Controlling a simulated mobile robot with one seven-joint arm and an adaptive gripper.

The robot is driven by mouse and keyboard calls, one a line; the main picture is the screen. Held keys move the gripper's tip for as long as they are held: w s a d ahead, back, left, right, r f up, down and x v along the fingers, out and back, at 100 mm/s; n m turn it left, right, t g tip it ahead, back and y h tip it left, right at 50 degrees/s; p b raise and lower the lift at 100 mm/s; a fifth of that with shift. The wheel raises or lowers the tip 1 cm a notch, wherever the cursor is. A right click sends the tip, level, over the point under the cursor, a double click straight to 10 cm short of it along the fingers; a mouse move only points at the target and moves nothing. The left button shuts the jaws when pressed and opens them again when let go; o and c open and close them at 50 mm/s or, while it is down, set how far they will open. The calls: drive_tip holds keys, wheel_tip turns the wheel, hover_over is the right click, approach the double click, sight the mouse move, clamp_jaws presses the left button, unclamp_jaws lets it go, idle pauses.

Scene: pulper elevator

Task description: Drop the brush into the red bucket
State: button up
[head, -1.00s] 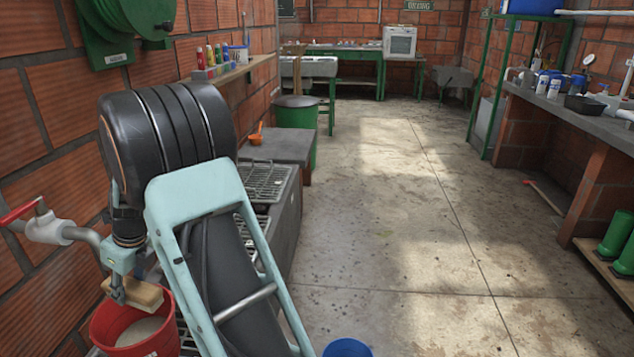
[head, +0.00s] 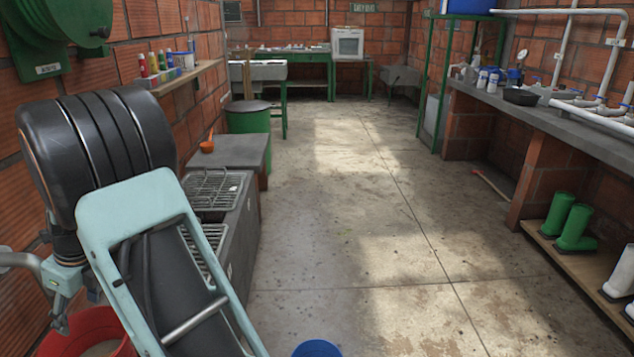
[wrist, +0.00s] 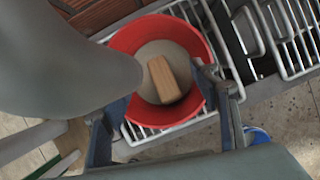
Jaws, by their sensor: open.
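The red bucket (head: 75,331) is at the lower left in the head view, cut by the bottom edge and partly behind my arm. The wrist view shows the bucket (wrist: 204,45) from above, with pale grey contents. The brush, a wooden block (wrist: 166,80), shows within the bucket's rim, tilted; its bristles are hidden, and I cannot tell whether it rests on the contents. My gripper (wrist: 163,92) is open above the bucket, fingers on both sides of the brush and apart from it. My gripper (head: 76,304) is partly seen in the head view; the brush is hidden there.
The bucket stands on a metal grate (wrist: 245,75) by the brick wall. A blue bucket (head: 317,348) is on the floor at the bottom. An orange scoop (head: 207,143) lies on the grey ledge (head: 230,152). The concrete floor (head: 350,240) is clear in the middle.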

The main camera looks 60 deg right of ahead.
drive_tip(key=v, duration=1)
drive_tip(key=shift+r, duration=0.35)
drive_tip(key=shift+s+d, duration=0.1)
drive_tip(key=shift+s, duration=0.05)
